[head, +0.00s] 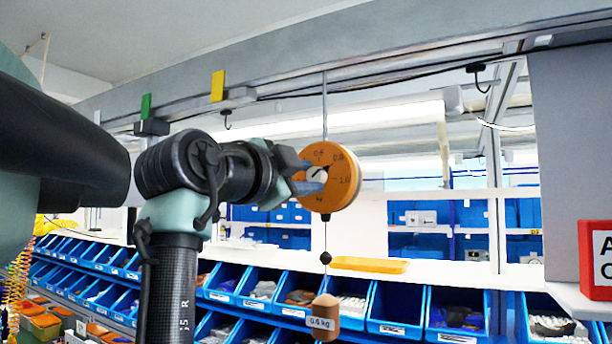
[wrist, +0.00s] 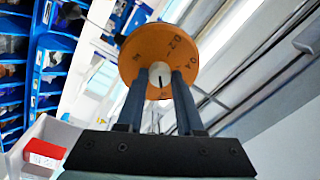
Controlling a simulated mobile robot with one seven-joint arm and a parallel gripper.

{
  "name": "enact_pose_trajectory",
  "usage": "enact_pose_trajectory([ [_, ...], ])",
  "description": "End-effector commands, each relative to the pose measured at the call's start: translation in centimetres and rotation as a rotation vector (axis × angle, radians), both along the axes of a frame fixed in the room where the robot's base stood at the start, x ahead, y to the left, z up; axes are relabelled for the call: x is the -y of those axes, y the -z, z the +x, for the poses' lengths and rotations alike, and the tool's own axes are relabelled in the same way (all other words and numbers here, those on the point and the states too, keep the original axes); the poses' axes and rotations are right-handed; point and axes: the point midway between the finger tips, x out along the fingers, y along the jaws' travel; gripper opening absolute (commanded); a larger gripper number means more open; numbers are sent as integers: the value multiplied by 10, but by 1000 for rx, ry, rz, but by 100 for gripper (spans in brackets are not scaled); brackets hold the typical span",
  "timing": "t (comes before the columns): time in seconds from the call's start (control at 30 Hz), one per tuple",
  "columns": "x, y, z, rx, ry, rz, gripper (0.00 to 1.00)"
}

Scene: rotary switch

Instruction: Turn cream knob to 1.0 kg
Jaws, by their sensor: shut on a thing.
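An orange round dial (head: 343,196) hangs on a rod from the overhead beam, its face turned to the left with dark markings, one reading about 1.0 at its right. In the wrist view the dial (wrist: 142,52) shows markings near 0.2 and 0.4. The cream knob (wrist: 158,69) sits at its centre with a short dark line; which mark the line indicates I cannot tell. My gripper (head: 312,181) is shut on the knob, one finger on each side. In the wrist view my gripper (wrist: 160,82) partly covers the knob and the lower dial face.
A tan weight (head: 325,311) labelled 0.6 kg hangs under the dial on a cord with a dark bead (head: 325,258). An orange tray (head: 368,265) lies on the shelf behind. Blue bins (head: 350,312) line the rack below. A red-framed sign (head: 596,262) stands at right.

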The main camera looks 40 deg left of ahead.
Motion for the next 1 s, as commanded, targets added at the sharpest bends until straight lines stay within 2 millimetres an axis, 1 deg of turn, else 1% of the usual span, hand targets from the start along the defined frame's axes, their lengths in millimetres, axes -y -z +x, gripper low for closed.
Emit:
enact_pose_trajectory([
  [0.6, -2, -2, 0, -136, 0, 561, 0],
  [0.8, -1, -3, 0, -172, 0, 707, 0],
  [1.0, -1, -3, 0, -194, 1, 809, 0],
])
